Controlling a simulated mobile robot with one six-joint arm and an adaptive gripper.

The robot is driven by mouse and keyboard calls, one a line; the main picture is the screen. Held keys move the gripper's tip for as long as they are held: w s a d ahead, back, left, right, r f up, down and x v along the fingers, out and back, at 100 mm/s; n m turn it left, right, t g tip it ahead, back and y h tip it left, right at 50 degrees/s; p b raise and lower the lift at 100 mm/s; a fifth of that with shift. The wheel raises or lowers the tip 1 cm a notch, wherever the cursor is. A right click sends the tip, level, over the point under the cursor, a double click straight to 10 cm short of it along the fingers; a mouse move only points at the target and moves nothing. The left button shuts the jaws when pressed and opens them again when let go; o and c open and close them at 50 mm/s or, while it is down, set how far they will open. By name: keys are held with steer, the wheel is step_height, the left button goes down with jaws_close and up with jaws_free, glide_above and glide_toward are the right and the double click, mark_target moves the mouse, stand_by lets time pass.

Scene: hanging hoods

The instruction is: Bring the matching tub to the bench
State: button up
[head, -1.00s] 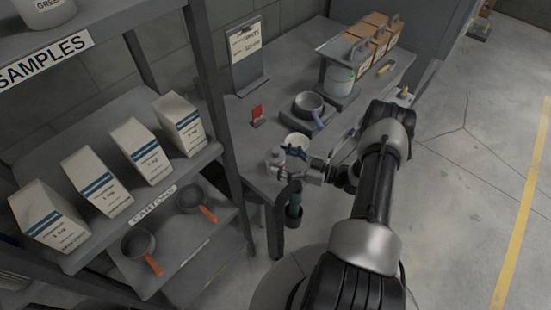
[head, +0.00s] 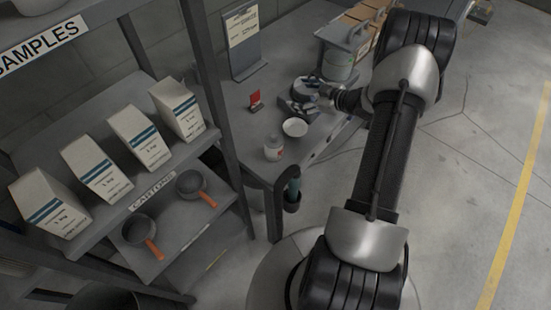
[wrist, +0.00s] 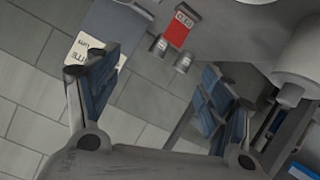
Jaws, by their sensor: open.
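A white tub (head: 38,5) stands on the samples shelf at the top left of the head view, mostly cut off by the frame. A red card (wrist: 180,28) with lettering lies beyond the fingers.
A clipboard stand (head: 243,40) and cardboard boxes (head: 362,12) are behind. Cartons (head: 98,170) and orange-handled pans (head: 140,230) fill the lower shelves. Floor at right (head: 470,200) is clear.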

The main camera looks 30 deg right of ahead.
steer(key=w+r+m+h, duration=0.1)
steer(key=w+r+h, duration=0.3)
steer(key=r, duration=0.6)
steer(key=s+a+r+m+g+h, duration=0.1)
steer(key=s+a+r+m+h, duration=0.2)
steer(key=r, duration=0.4)
steer(key=s+a+r+m+g+h, duration=0.1)
steer(key=s+a+r, duration=0.3)
steer(key=r, duration=0.4)
steer(key=s+a+m+g+y, duration=0.1)
steer(key=s+a+g, duration=0.1)
steer(key=s+a, duration=0.8)
steer(key=s+a+m+g+y, duration=0.2)
steer(key=s+a, duration=0.9)
steer(key=s, duration=0.8)
steer(key=shift+a+f+g+y, duration=0.3)
steer(key=shift+f+g, duration=0.15)
steer(key=shift+g, duration=0.35)
steer(key=shift+d, duration=0.1)
